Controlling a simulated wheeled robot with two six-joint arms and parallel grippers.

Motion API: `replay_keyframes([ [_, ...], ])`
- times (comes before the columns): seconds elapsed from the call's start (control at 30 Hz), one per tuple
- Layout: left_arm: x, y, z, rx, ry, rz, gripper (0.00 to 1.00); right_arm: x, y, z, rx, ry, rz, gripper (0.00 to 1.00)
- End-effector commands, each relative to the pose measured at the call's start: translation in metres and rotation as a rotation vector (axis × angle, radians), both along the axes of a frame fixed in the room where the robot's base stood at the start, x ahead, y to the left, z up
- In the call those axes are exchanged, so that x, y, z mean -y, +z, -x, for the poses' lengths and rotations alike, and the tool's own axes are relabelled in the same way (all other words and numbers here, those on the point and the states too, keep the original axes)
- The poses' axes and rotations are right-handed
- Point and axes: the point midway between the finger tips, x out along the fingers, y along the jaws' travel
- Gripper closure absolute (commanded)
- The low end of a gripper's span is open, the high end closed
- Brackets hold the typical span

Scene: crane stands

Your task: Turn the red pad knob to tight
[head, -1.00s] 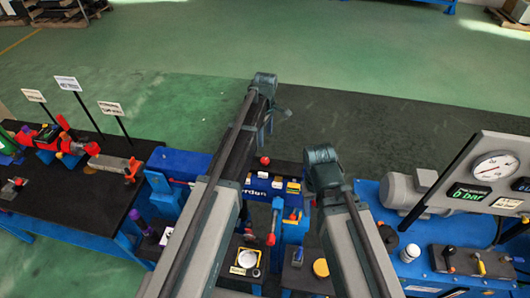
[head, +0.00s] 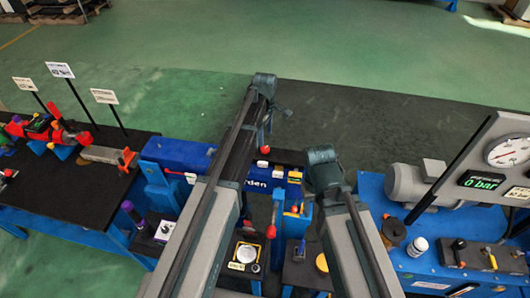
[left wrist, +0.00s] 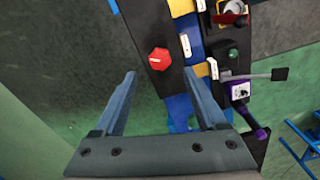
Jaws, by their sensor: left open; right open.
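In the left wrist view a red, faceted knob (left wrist: 159,59) with a small white mark sits on a black surface. My left gripper (left wrist: 160,74) is open and empty. The knob shows between its two fingertips, a little beyond them in the picture; I see no contact. In the head view my left arm runs up the middle, and its gripper is hidden or too unclear to make out. My right arm is bent beside it, and its gripper does not show.
A blue beam (head: 183,153) and black-topped stands lie beneath my arms. A dark bench (head: 85,190) with signs is at the left. A grey motor (head: 418,184) and a gauge panel (head: 475,165) stand at the right. In the left wrist view a lever (left wrist: 250,77) lies right of the knob.

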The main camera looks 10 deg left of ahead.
Motion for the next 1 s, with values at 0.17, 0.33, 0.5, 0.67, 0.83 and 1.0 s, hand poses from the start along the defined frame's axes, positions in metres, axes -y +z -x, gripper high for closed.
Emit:
replay_keyframes([
  [0.17, 0.000, -0.033, 0.000, 0.000, 0.000, 0.000, 0.27, 0.000, -0.033, 0.000, 0.000, 0.005, 0.001, 0.50],
  [0.33, 0.000, -0.054, 0.000, 0.000, 0.000, 0.000, 0.27, 0.000, -0.054, 0.000, 0.000, 0.006, 0.001, 0.50],
  [0.5, 0.000, -0.064, 0.000, 0.000, 0.000, 0.000, 0.27, 0.000, -0.064, 0.000, 0.000, 0.005, 0.001, 0.50],
  [0.67, 0.000, -0.064, 0.000, 0.000, 0.000, 0.000, 0.27, 0.000, -0.064, 0.000, 0.000, 0.005, 0.001, 0.50],
  [0.83, 0.000, -0.064, 0.000, 0.000, 0.000, 0.000, 0.30, 0.000, -0.064, 0.000, 0.000, 0.005, 0.001, 0.50],
  [1.0, 0.000, -0.064, 0.000, 0.000, 0.000, 0.000, 0.61, 0.000, -0.064, 0.000, 0.000, 0.005, 0.001, 0.50],
])
